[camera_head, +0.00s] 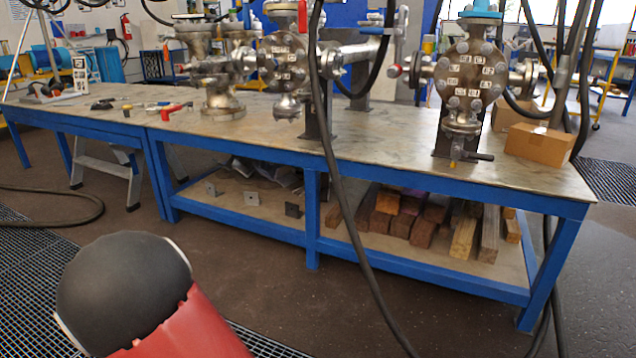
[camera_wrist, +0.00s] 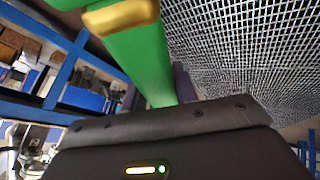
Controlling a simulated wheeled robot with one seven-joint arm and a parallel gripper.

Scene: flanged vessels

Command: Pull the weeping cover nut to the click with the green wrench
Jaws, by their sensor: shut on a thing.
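My gripper (camera_wrist: 172,108) is shut on the green wrench (camera_wrist: 140,58) in the wrist view. The wrench runs up and left out of the jaws and has a gold-coloured band near the top edge. Its far end is out of frame. In the head view, two flanged vessels with round bolted covers stand on the bench: a middle cover (camera_head: 285,66) and a right cover (camera_head: 468,75). Their nuts have small white labels, too small to read. I cannot tell which nut weeps. My gripper and the wrench are out of the head view and apart from the covers.
The long blue-framed bench (camera_head: 380,145) holds a cardboard box (camera_head: 540,144) at its right end and red-handled tools (camera_head: 175,109) at left. Wood blocks (camera_head: 425,220) lie on the lower shelf. Black hoses (camera_head: 335,170) hang in front. Floor before the bench is mostly clear.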

